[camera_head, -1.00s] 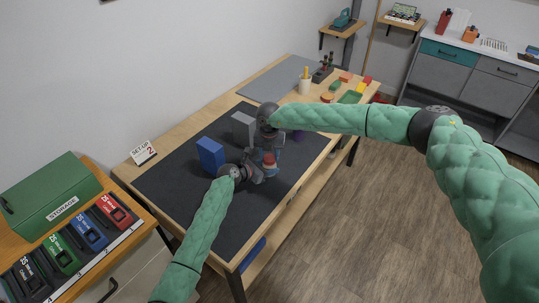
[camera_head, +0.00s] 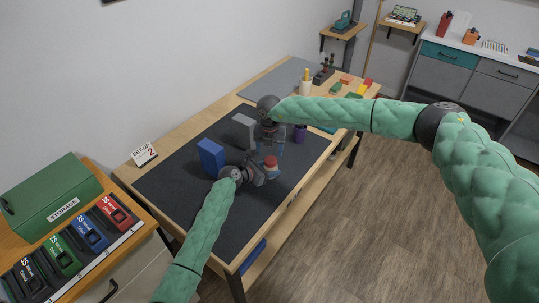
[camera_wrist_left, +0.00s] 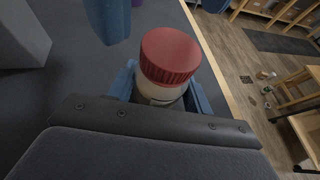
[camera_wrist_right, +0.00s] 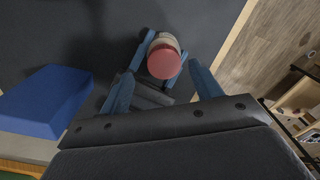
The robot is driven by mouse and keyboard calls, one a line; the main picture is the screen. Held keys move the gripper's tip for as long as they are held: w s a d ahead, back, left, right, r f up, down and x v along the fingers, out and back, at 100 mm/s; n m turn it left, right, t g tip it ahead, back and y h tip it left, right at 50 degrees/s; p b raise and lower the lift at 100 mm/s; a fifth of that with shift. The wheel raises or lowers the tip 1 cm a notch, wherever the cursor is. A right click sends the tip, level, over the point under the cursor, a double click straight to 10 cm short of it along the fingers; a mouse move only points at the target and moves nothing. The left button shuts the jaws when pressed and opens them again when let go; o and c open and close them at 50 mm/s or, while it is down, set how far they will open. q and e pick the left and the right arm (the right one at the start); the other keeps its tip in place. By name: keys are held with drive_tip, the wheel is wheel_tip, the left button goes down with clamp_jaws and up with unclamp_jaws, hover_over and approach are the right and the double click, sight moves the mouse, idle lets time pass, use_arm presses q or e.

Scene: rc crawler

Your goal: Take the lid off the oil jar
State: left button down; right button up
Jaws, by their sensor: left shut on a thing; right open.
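The oil jar is a pale jar (camera_wrist_left: 158,95) with a red ribbed lid (camera_wrist_left: 171,55) on top. In the head view the lid (camera_head: 270,160) shows near the middle of the dark mat. My left gripper (camera_head: 266,170) is shut on the jar's body, below the lid, and the jar stands upright. In the right wrist view the lid (camera_wrist_right: 163,62) lies ahead of and between the open blue fingers of my right gripper (camera_wrist_right: 165,90), with a gap to them. In the head view my right gripper (camera_head: 270,142) is above and behind the jar.
A blue block (camera_head: 211,157) and a grey block (camera_head: 243,130) stand on the dark mat (camera_head: 185,187). A purple cup (camera_head: 300,133) is right of my right gripper. The mat's front left is clear. The table's front edge is close to the jar.

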sight(271, 160)
drive_tip(key=shift+r, duration=0.55)
drive_tip(key=shift+c, duration=0.3)
drive_tip(key=shift+t, duration=0.3)
drive_tip(key=r, duration=0.1)
drive_tip(key=w+r, duration=0.1)
drive_tip(key=d+r, duration=0.1)
drive_tip(key=shift+w+r, duration=0.25)
drive_tip(key=shift+r, duration=0.1)
drive_tip(key=shift+s+m, duration=0.25)
drive_tip(key=shift+m, duration=0.65)
drive_tip(key=m, duration=0.1)
drive_tip(key=s+m, duration=0.1)
drive_tip(key=m, duration=0.1)
drive_tip(key=shift+s+a+f, duration=0.1)
drive_tip(key=shift+a, duration=0.05)
drive_tip(key=m, duration=0.5)
drive_tip(key=shift+s+a+f, duration=0.1)
drive_tip(key=shift+s+a, duration=0.05)
drive_tip(key=shift+f, duration=3.95)
drive_tip(key=shift+c, duration=0.4)
